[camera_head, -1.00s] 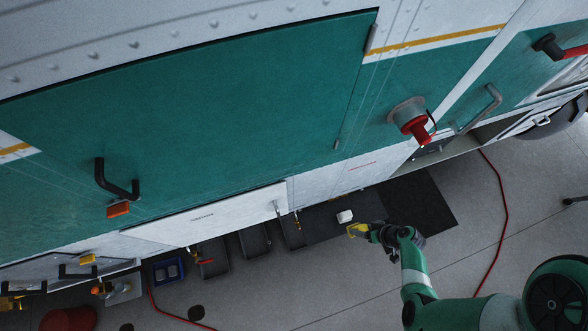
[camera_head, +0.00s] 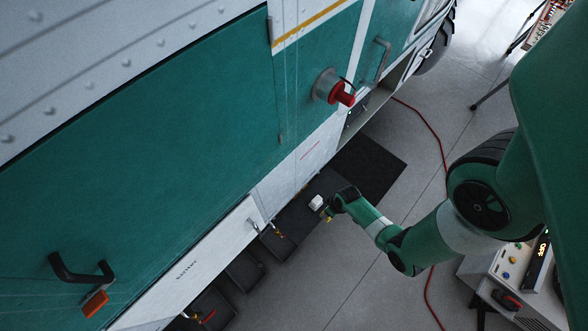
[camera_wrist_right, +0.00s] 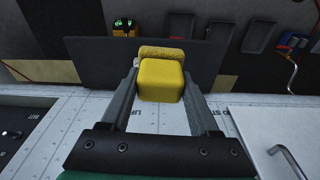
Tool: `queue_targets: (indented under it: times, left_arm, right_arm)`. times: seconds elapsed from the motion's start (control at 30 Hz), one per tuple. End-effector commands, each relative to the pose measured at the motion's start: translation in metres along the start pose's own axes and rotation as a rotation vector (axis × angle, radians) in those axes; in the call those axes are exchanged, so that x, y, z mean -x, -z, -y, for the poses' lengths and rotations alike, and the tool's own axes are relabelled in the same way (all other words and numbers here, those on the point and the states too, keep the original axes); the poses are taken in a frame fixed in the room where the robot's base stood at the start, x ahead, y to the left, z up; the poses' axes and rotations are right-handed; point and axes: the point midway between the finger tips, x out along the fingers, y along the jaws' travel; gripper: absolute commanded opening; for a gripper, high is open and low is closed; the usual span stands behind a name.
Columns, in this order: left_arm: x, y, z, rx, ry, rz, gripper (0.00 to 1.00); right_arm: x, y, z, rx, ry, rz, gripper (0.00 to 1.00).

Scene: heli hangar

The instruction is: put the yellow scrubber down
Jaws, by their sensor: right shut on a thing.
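My right gripper (camera_wrist_right: 160,88) is shut on the yellow scrubber (camera_wrist_right: 161,80). The scrubber has a smooth yellow block and a rougher, tan-yellow far side. In the head view, the right gripper (camera_head: 331,208) is beside the helicopter's lower side, with only a little yellow of the scrubber (camera_head: 328,219) showing at its tip. Beyond the scrubber in the wrist view is a dark grey board (camera_wrist_right: 110,62). I cannot tell whether the scrubber touches it. My left gripper is in neither current view.
A small white object (camera_head: 316,202) is close to the gripper in the head view. Several dark trays (camera_wrist_right: 258,37) line up beside the board. A black mat (camera_head: 370,168) lies on the floor. A red hose (camera_head: 431,125) crosses the open grey floor. The white-and-teal helicopter side blocks the left.

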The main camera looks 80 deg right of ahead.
Motion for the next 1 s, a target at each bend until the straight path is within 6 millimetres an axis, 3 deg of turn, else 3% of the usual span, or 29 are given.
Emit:
queue_targets:
  times: [0.17,0.37,0.5,0.8,1.0]
  left_arm:
    - [0.015,-0.013,0.0,0.0,0.0,0.0,0.68]
    - [0.034,-0.031,0.0,0.0,0.0,0.0,0.68]
    - [0.051,-0.047,0.0,0.0,0.0,0.001,0.68]
    - [0.056,-0.052,0.0,0.0,0.0,0.0,0.68]
    - [0.076,-0.07,0.0,0.0,0.0,0.0,0.68]
  right_arm:
    - [-0.023,0.018,0.025,0.014,0.002,-0.003,0.17]
    - [-0.055,0.05,0.071,0.014,0.003,-0.003,0.17]
    - [-0.086,0.06,0.089,0.006,0.001,0.0,0.17]
    - [-0.101,0.067,0.1,0.001,0.001,0.0,0.17]
    - [-0.135,0.068,0.107,0.001,0.0,0.001,0.17]
